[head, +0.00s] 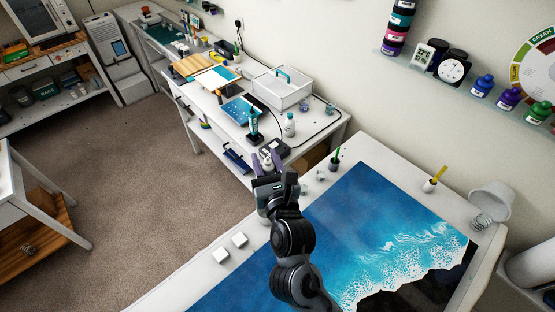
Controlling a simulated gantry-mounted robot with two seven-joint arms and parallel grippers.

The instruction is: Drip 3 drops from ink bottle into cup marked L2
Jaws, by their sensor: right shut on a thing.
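My right gripper (267,161), with purple fingers, reaches away from me past the far edge of the near table. It is shut on a small pale thing, mostly hidden between the fingers; I cannot tell whether it is the ink bottle. A white bottle (289,126) and a dark bottle with a teal label (253,125) stand on the far bench, beyond the gripper. Small clear cups stand near the gripper on the near table, one of them here (320,175). No L2 mark is readable. My left gripper is not in view.
A blue ocean resin panel (350,225) covers much of the near table. A cup with a green stick (334,162) stands at the table's far edge. A white bin (283,88) stands on the far bench. Carpeted floor is open at left.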

